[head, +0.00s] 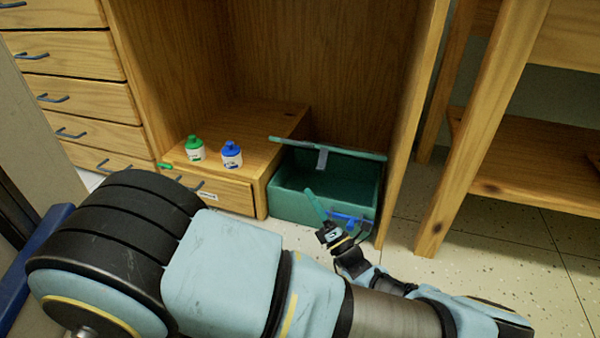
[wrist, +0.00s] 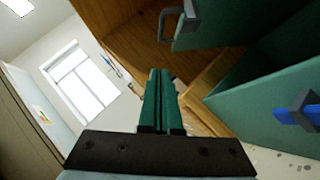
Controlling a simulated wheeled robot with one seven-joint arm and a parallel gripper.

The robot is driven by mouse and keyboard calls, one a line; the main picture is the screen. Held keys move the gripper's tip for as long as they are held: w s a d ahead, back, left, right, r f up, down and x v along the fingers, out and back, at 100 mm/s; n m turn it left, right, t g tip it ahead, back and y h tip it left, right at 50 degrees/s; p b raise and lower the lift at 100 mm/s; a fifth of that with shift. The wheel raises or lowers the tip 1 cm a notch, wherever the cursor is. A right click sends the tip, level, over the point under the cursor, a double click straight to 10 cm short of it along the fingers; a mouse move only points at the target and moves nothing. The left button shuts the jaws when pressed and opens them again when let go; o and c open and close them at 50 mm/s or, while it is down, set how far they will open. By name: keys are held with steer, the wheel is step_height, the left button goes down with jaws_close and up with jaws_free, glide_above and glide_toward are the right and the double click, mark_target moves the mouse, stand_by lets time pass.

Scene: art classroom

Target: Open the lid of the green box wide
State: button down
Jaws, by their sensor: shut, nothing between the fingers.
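The green box (head: 290,205) stands on the floor inside the wooden cabinet bay. Its lid (head: 365,156) is raised at the back, so the box's inside shows from above. A grey catch (head: 322,158) hangs at the lid's free edge. In the wrist view the lid (wrist: 245,18) and its catch (wrist: 188,22) are at the top, and the box front (wrist: 270,110) is at right. My gripper (head: 309,193) is at the box's front side. Its green fingers (wrist: 160,75) are together, empty, and appear apart from the lid.
A blue-capped bottle (head: 232,155) and a green-capped bottle (head: 194,149) stand on a low wooden drawer unit (head: 280,125) left of the box. A cabinet side panel (head: 412,110) stands close right of it. A wooden table leg (head: 480,140) is farther right.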

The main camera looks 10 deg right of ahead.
steer(key=d+r+p+x, duration=0.1)
steer(key=d+p+x, duration=0.1)
steer(key=x, duration=1)
steer(key=shift+w+r+p, duration=0.35)
steer(key=shift+w+p, duration=0.05)
steer(key=shift+p, duration=0.15)
steer(key=shift+d, duration=0.1)
